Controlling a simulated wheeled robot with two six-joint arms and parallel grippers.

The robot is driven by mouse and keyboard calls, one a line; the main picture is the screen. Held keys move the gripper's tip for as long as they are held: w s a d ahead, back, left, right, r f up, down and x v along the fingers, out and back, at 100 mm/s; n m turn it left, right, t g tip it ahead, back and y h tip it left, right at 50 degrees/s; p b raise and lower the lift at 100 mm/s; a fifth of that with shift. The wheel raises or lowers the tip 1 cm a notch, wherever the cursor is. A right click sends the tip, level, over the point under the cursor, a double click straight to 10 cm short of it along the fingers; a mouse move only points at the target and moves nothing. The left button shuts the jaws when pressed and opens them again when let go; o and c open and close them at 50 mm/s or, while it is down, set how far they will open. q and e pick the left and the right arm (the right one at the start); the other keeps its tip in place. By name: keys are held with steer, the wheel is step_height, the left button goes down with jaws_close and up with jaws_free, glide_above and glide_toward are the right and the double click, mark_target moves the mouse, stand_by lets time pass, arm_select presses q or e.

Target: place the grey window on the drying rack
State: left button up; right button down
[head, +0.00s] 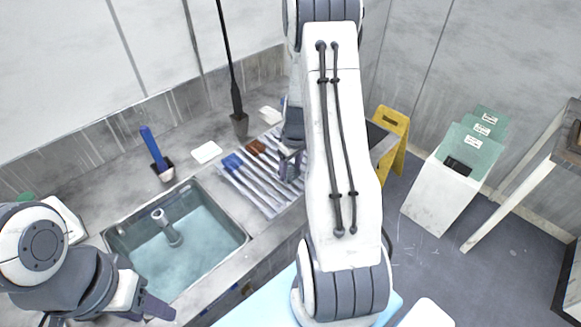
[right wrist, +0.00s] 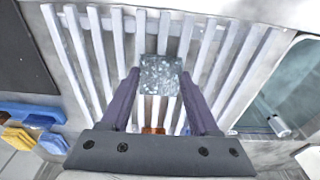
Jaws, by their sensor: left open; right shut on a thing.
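The grey window (right wrist: 162,75) is a small speckled grey square between the fingertips of my right gripper (right wrist: 158,88). In the right wrist view it is over the pale slats of the drying rack (right wrist: 95,60); I cannot tell whether it touches them. In the head view the rack (head: 262,196) lies on the counter right of the sink, and my right gripper (head: 290,166) is at its right part. My arm hides part of the rack and the window there. My left gripper (head: 158,308) is open and empty at the lower left, by the sink's front edge.
A blue piece (head: 232,162) and a brown piece (head: 256,146) lie at the rack's far end. The water-filled sink (head: 205,250) has a tap (head: 168,228). A blue-handled tool (head: 153,148) stands behind it. A yellow sign (head: 391,135) and white bin (head: 437,195) are at right.

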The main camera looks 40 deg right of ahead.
steer(key=shift+f, duration=0.2)
steer(key=shift+f, duration=0.2)
steer(key=shift+c, duration=0.6)
jaws_free()
steer(key=shift+r, duration=0.1)
